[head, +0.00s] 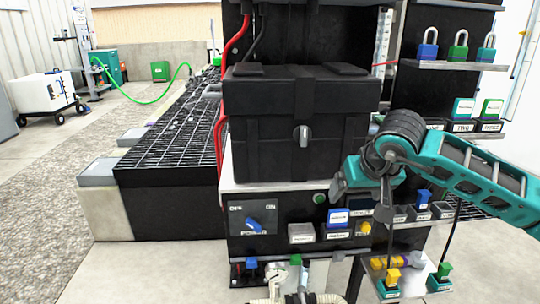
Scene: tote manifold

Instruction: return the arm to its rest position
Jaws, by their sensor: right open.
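My right arm (480,178), teal with dark joints, reaches in from the right edge. Its gripper (360,198) points down and is open, with nothing seen between the fingers. It is in front of the right side of a black lidded tote (270,145), above the labelled panel; I cannot tell whether it touches anything. The tote is closed, with a grey latch on its front, and stands on a light shelf. My left gripper is not in view.
A panel with a blue rotary switch (255,224) is below the tote. Padlocks (428,44) and labelled blocks (463,108) sit on shelves at right. A low tray with coloured valves (392,277) is at lower right. A black grating (165,140) lies left; the floor at lower left is clear.

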